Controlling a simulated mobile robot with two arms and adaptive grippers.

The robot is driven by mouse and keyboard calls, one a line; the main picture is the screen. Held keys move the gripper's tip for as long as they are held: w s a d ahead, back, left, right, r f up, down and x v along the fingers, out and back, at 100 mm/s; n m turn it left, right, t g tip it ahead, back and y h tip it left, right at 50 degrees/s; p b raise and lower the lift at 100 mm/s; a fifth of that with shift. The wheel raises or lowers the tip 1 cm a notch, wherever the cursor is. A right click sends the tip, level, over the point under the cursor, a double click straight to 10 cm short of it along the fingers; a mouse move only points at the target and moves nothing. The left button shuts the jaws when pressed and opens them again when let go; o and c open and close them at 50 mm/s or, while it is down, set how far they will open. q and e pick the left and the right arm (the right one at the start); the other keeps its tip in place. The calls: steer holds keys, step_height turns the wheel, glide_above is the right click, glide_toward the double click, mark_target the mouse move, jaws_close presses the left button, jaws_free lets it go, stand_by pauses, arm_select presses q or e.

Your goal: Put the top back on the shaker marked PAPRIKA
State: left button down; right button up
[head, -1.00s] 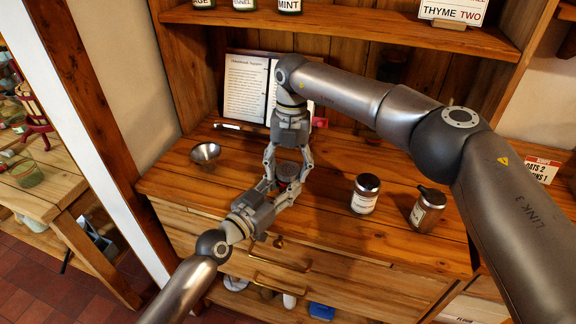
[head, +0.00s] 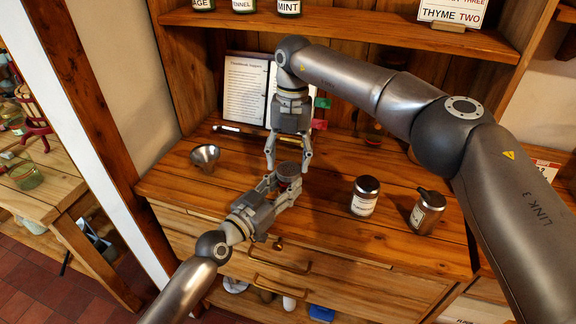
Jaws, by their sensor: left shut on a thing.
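A small shaker (head: 289,182) with a dark round top (head: 288,168) is held in my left gripper (head: 282,187), low over the front of the counter. The gripper's fingers hide most of it, and I cannot read its label. The top shows over the shaker's mouth; I cannot tell whether it is seated fully. My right gripper (head: 288,161) points down from above, its fingers apart on either side of the top. It appears open, and I see nothing held between the fingers.
A steel funnel (head: 206,157) sits at left. An open book (head: 245,90) stands behind the arms. The shelf (head: 340,27) holds jars and a sign.

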arm_select(q)
steer(key=shift+f, duration=0.1)
arm_select(e)
steer(key=shift+r, duration=0.1)
steer(key=shift+c, duration=0.4)
steer(key=c, duration=0.8)
steer(key=shift+c, duration=0.2)
steer(key=shift+f, duration=0.2)
steer(key=shift+s+f, duration=0.1)
steer(key=shift+f, duration=0.6)
